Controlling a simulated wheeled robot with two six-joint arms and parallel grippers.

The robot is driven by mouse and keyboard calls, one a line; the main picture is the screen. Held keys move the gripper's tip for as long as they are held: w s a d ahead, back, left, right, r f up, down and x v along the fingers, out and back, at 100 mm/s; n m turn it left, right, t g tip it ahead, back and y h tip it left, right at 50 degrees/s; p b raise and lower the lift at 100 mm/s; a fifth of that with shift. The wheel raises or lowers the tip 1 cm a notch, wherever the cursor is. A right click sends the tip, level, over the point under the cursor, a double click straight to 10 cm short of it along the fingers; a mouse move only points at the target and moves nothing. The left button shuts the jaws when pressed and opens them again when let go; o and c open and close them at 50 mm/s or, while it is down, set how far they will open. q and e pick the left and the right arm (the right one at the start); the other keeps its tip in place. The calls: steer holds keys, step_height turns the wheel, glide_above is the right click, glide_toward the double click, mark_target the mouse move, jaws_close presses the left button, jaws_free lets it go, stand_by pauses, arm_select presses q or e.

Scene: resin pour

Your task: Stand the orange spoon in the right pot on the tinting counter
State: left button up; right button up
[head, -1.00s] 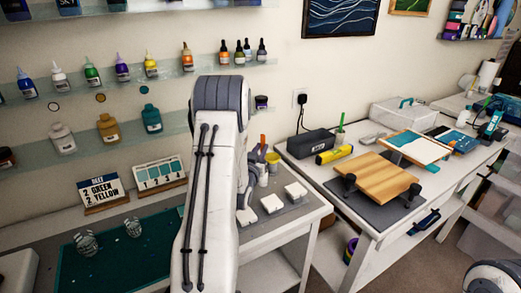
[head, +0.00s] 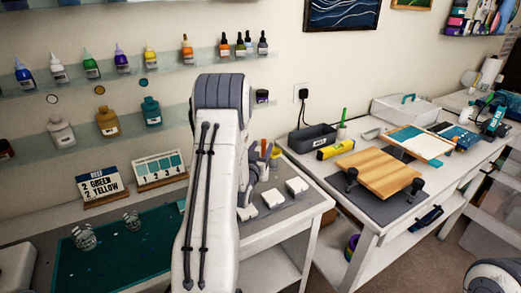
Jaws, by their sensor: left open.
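The orange spoon (head: 263,147) shows as a short upright orange piece just right of my left arm, above the back of the tinting counter (head: 318,198). A yellow piece (head: 275,152) shows right beside it, probably part of a pot. My left gripper (head: 262,168) is close to them, open, and largely hidden behind my own forearm. I cannot tell whether its fingers are around the spoon. The pots are mostly hidden by the arm and gripper, so I cannot make out the right pot clearly. My right gripper is out of view.
White blocks (head: 297,187) lie at the front of the counter. A teal mat (head: 100,255) with clear cups (head: 84,238) is at left. Shelves of bottles (head: 186,48) hang behind. Another table at right holds a wooden board (head: 378,173) and a dark box (head: 312,138).

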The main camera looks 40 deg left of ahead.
arm_select(q)
steer(key=p+v, duration=0.3)
steer(key=v, duration=0.7)
steer(key=shift+s+p, duration=0.2)
steer(key=shift+p, duration=0.1)
stand_by(0.8)
